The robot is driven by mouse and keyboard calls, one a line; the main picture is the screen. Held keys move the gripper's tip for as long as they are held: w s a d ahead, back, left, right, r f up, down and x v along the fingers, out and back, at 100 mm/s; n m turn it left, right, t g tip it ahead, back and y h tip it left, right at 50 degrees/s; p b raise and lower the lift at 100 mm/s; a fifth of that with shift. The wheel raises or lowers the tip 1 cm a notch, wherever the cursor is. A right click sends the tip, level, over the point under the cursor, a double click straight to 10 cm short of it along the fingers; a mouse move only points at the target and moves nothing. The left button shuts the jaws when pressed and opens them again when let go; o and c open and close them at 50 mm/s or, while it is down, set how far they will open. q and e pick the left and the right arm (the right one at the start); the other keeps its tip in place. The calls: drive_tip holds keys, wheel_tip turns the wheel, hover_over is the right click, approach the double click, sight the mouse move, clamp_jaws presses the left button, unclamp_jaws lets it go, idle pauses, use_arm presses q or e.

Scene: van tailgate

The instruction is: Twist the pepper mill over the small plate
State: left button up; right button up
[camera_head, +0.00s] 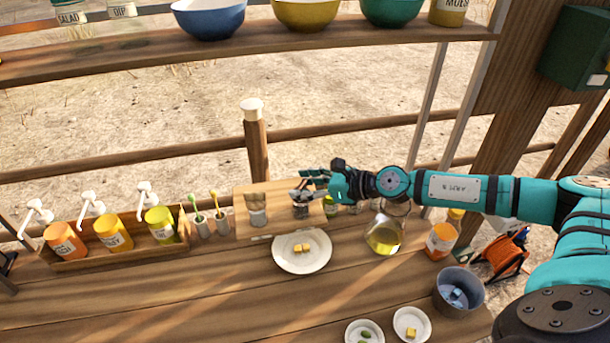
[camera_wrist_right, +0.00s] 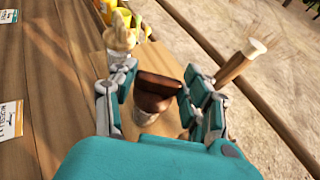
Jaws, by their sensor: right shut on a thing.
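The pepper mill (camera_wrist_right: 154,95) is dark brown on top and sits between the fingers of my right gripper (camera_wrist_right: 160,97) in the right wrist view. In the head view my right gripper (camera_head: 304,188) is shut on the mill, whose dark lower part (camera_head: 301,211) shows below the fingers, over or on a wooden board. I cannot tell whether its base touches the board. The white small plate (camera_head: 287,262) lies just in front of the board, with a few yellow pieces (camera_head: 302,248) on it. My left gripper is not in view.
A pale mill (camera_head: 257,212) stands left of the gripper on the wooden board (camera_head: 242,224). A flask of yellow liquid (camera_head: 383,238) and an orange jar (camera_head: 440,241) stand to the right. Pump bottles in a wooden tray (camera_head: 120,255) are left. The front left tabletop is clear.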

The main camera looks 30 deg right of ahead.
drive_tip(key=shift+w+r+m+t+h+p, duration=0.1)
drive_tip(key=shift+r+m+t+h+p, duration=0.25)
drive_tip(key=shift+p, duration=0.35)
drive_tip(key=shift+a+f+m+t+h+p, duration=0.15)
drive_tip(key=shift+f+m+t+h+p, duration=0.1)
drive_tip(key=shift+m+h+p, duration=0.65)
drive_tip(key=shift+a+m+t+h+p, duration=0.1)
drive_tip(key=shift+m+t+h+p, duration=0.35)
drive_tip(key=shift+p, duration=0.1)
drive_tip(key=shift+s+m+h, duration=0.2)
drive_tip(key=shift+m+h, duration=0.2)
drive_tip(key=shift+h, duration=0.1)
drive_tip(key=m+h, duration=0.4)
drive_tip(key=h, duration=0.1)
drive_tip(key=shift+a+f+t, duration=0.15)
drive_tip(key=shift+a+t, duration=0.1)
drive_tip(key=shift+a, duration=0.05)
drive_tip(key=shift+m+g+h, duration=0.4)
drive_tip(key=shift+m+h, duration=1.4)
drive_tip(key=shift+w+m+h, duration=0.1)
drive_tip(key=shift+m+h, duration=0.2)
drive_tip(key=shift+h, duration=0.1)
